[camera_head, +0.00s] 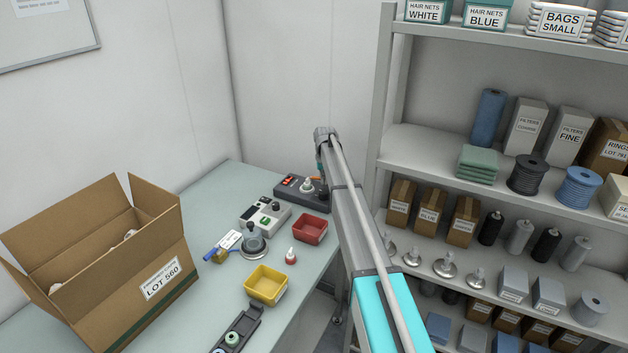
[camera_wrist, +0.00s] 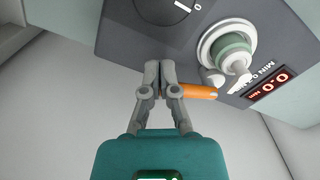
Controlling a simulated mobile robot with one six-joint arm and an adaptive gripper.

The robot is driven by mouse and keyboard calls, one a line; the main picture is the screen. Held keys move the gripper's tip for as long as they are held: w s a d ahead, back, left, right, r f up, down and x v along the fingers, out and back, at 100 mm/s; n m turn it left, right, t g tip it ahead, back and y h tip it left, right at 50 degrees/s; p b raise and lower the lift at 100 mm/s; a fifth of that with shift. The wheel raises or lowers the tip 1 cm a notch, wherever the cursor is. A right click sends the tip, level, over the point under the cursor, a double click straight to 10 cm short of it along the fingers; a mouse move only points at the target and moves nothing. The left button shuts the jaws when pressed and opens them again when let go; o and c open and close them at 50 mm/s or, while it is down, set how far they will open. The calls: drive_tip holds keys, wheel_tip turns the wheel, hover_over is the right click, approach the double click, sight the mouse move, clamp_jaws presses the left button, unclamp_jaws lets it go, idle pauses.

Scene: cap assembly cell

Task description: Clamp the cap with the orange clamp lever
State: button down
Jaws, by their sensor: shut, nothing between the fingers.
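The orange clamp lever (camera_wrist: 202,92) shows in the wrist view beside the dark clamp station (camera_wrist: 125,40). The cap looks like a white nozzle piece (camera_wrist: 238,67) over a green ring (camera_wrist: 232,46) in a round pale seat. My gripper (camera_wrist: 158,70) is shut and empty, its fingertips just left of the lever. The lever's left end meets or passes behind my right finger; I cannot tell whether they touch. In the head view the clamp station (camera_head: 289,188) stands at the table's back right, with a white-topped part (camera_head: 307,185) on it. My arm hides most of my gripper there.
A red display (camera_wrist: 271,87) reads 0.0, and a black dial (camera_wrist: 162,8) sits on the station. Shelves (camera_head: 440,140) stand right.

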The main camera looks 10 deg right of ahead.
drive_tip(key=shift+w, duration=0.1)
idle(0.3)
drive_tip(key=shift+w+d, duration=0.25)
drive_tip(key=shift+w, duration=0.4)
drive_tip(key=shift+w+d, duration=0.15)
drive_tip(key=shift+w, duration=0.1)
idle(0.5)
